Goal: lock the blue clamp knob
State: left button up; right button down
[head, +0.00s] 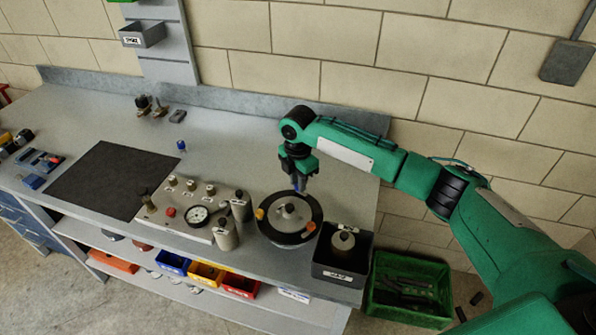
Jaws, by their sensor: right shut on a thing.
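The blue clamp knob (299,185) shows as a small patch of blue at the back rim of a round black-rimmed fixture (265,229). My right gripper (299,178) points down from above and is shut on the blue knob. The fingers hide most of the knob, so its turned position cannot be told. Two orange knobs, one at the left (260,214) and one at the right (310,227), sit on the same rim. A grey domed part (290,215) stands in the fixture's middle. My left gripper is not in view.
A gauge panel (178,217) with grey cylinders (225,234) stands left of the fixture. A dark bin (338,271) is close at its right. A green crate (408,287) is beyond the bench end. A black mat (110,180) and a small blue item (181,146) lie farther left.

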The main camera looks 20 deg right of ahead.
jog(key=m+p, duration=0.8)
jog(key=shift+r, duration=0.2)
jog(key=m+p, duration=0.3)
jog(key=shift+m, duration=0.3)
jog(key=shift+f+m+p, duration=0.2)
jog(key=shift+m+p, duration=0.6)
jog(key=shift+m, duration=0.3)
jog(key=c, duration=1.3)
grip_release()
jog(key=shift+o, duration=0.2)
